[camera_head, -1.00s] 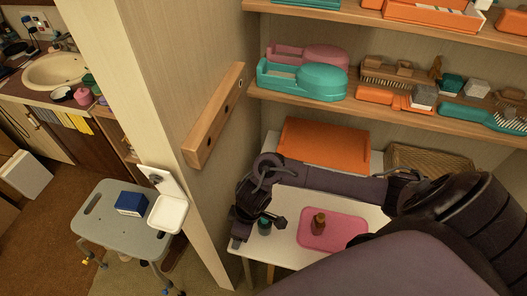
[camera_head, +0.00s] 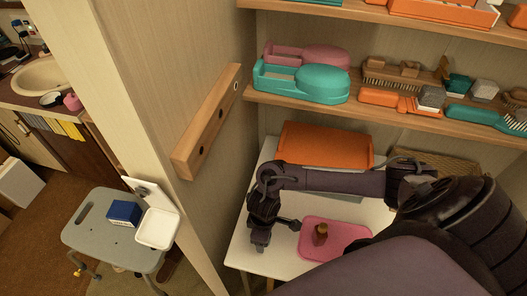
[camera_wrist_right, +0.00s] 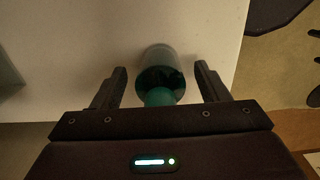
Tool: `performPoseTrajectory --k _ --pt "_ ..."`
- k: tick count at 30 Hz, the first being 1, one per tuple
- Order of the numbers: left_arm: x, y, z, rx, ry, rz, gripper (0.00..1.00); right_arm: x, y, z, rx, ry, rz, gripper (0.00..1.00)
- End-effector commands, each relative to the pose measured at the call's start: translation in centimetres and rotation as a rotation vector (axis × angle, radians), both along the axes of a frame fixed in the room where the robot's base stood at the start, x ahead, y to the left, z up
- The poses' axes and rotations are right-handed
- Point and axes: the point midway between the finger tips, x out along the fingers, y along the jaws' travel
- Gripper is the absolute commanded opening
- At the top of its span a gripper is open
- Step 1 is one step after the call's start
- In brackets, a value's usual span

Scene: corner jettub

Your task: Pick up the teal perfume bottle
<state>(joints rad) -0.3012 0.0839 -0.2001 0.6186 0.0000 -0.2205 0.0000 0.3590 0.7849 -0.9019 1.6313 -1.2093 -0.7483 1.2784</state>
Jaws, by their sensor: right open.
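The teal perfume bottle (camera_wrist_right: 158,78) shows in the right wrist view near the edge of the white table, its round cap towards my palm. My right gripper (camera_wrist_right: 160,74) is open, with one finger on each side of the bottle and a gap visible on both sides. In the head view my right gripper (camera_head: 272,236) is low over the left part of the white table (camera_head: 243,248), left of the pink tray, and hides the bottle there. My left gripper is not in view.
A brown bottle (camera_head: 320,234) stands on the pink tray (camera_head: 350,236) close to the right gripper. Shelves with brushes rise behind, and a wall with a wooden rail (camera_head: 207,122) stands left.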

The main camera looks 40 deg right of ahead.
Motion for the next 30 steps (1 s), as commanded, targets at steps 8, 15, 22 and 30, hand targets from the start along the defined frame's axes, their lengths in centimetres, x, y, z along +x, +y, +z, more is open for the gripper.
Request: performPoseTrajectory --k 8,15,22,30 --pt "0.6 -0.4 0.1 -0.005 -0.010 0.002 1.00 0.0 0.0 0.0 0.001 -0.001 0.000 0.59" --pt "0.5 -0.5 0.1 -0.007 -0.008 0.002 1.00 0.0 0.0 0.0 0.001 -0.001 0.000 0.27" --pt "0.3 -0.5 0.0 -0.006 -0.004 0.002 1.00 0.1 0.0 0.0 0.001 -0.002 0.000 0.15" --pt "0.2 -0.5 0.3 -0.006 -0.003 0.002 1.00 0.1 0.1 1.0 0.002 -0.002 0.000 0.15"
